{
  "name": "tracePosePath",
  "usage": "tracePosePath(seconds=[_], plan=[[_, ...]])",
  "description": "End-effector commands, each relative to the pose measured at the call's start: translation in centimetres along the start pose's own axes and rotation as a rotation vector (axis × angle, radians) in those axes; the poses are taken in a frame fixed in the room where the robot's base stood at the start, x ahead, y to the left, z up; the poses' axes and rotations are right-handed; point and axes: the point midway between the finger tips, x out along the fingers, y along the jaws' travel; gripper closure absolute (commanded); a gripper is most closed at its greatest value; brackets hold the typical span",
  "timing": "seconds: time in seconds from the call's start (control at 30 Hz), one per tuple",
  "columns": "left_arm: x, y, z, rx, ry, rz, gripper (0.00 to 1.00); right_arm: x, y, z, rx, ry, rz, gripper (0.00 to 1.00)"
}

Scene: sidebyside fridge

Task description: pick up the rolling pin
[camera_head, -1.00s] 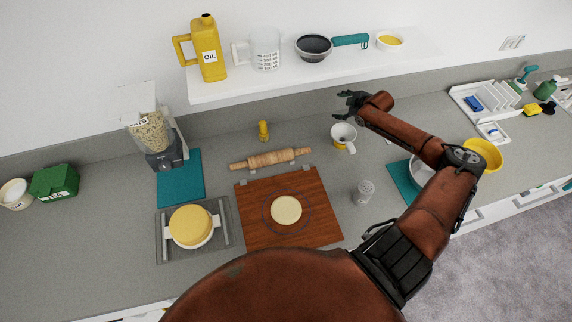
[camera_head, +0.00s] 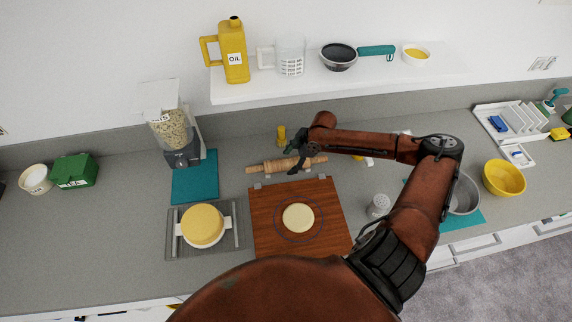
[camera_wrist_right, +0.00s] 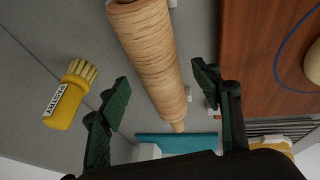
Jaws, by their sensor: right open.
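The wooden rolling pin (camera_head: 264,166) lies on the grey counter, just behind the wooden board (camera_head: 270,220). My right gripper (camera_head: 297,156) is over the pin's right half and hides part of it in the head view. In the right wrist view the pin (camera_wrist_right: 152,50) runs between the two spread fingers of the gripper (camera_wrist_right: 160,88), with a gap visible on both sides. The gripper is open and holds nothing. My left gripper is not in view.
A yellow brush (camera_wrist_right: 70,95) stands behind the pin, near the gripper. A flat dough round (camera_head: 298,218) lies on the board. A teal mat (camera_head: 195,180) lies to the left. A white shelf (camera_head: 300,85) overhangs the back of the counter.

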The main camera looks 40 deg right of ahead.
Motion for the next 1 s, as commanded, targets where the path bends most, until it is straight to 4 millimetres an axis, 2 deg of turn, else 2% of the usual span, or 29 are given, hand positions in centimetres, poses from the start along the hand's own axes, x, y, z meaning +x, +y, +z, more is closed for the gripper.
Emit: tracePosePath(seconds=[0.13, 0.4, 1.0], plan=[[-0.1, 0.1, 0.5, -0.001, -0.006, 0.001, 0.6, 1.6, 0.0, -0.1, -0.001, 0.002, 0.001, 0.41], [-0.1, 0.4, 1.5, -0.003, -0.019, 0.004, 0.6, 1.8, 0.0, 0.0, -0.001, -0.001, 0.002, 0.41], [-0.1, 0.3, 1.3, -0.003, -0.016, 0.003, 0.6, 1.8, 0.0, 0.0, -0.001, 0.0, 0.002, 0.83]])
